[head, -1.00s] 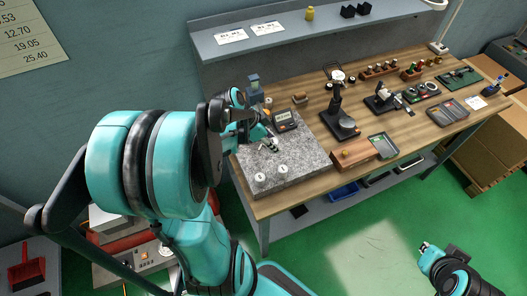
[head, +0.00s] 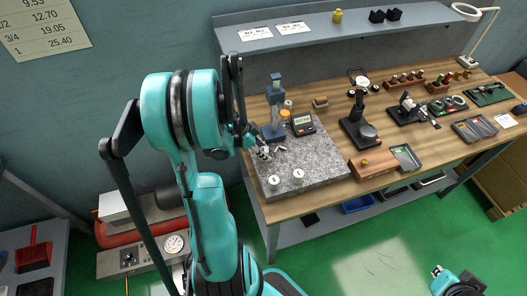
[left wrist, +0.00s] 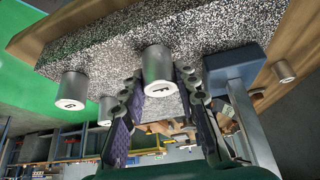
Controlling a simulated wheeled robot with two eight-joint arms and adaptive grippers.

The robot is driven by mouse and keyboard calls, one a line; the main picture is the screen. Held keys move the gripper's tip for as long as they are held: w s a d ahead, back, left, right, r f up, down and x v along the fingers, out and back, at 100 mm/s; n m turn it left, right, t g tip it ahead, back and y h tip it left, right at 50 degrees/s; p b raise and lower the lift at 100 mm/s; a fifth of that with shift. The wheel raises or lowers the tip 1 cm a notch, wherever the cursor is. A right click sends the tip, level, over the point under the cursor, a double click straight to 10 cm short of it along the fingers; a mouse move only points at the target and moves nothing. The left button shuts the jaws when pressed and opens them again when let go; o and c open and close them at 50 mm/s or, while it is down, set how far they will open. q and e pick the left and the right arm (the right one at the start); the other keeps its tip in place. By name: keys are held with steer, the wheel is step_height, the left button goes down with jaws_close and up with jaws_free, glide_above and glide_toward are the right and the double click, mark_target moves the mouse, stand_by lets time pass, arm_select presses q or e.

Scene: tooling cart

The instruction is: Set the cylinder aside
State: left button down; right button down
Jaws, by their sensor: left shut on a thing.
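My left gripper (head: 264,152) is low over the left edge of the speckled granite plate (head: 320,165). In the left wrist view its two fingers (left wrist: 159,85) are shut on a grey metal cylinder (left wrist: 157,66) with a marked white end face. I cannot tell whether this cylinder touches the plate. Two other cylinders (head: 273,182) (head: 298,176) stand on the plate's front part. They also show at the left of the left wrist view (left wrist: 70,90) (left wrist: 106,110). My right gripper (head: 437,271) is at the lower right, away from the bench; its jaw opening is too small to read.
A blue stand (head: 275,95) rises behind my left gripper, with a black digital display (head: 303,124) beside it. Another small cylinder (left wrist: 284,70) shows on the wood in the left wrist view. A wooden block (head: 372,163) and a black gauge stand (head: 359,125) are to the right.

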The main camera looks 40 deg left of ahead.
arm_select(q)
steer(key=c, duration=1.6)
jaws_free()
steer(key=shift+f, duration=0.1)
steer(key=o, duration=0.4)
steer(key=shift+o, duration=0.2)
